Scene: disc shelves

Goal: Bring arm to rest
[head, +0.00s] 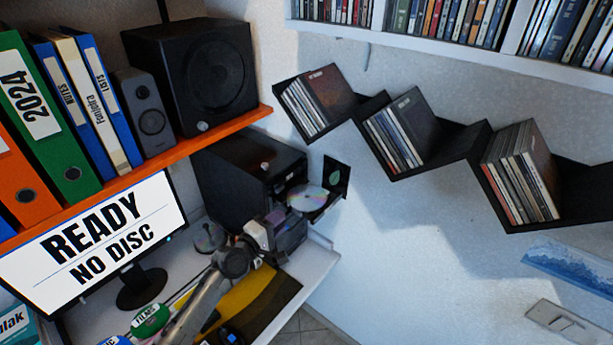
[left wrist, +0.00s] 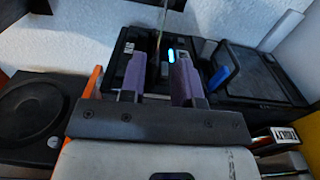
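My left arm (head: 205,300) reaches up from the bottom of the head view. Its gripper (head: 291,228) is just below and in front of the pulled-out tray of a black disc drive (head: 245,180). A shiny disc (head: 308,198) lies at that tray. In the left wrist view the two purple fingers of my left gripper (left wrist: 160,72) stand apart, with a gap between them. A thin upright edge (left wrist: 159,42) shows beyond the gap; I cannot tell whether it is the disc. My right gripper is not in view.
A monitor (head: 100,238) reads "READY NO DISC". Another disc (head: 209,238) is on the desk beside it. An orange shelf (head: 150,160) with binders and speakers hangs above. Black zigzag wall shelves (head: 440,160) hold disc cases. Open floor (head: 305,328) shows at the bottom.

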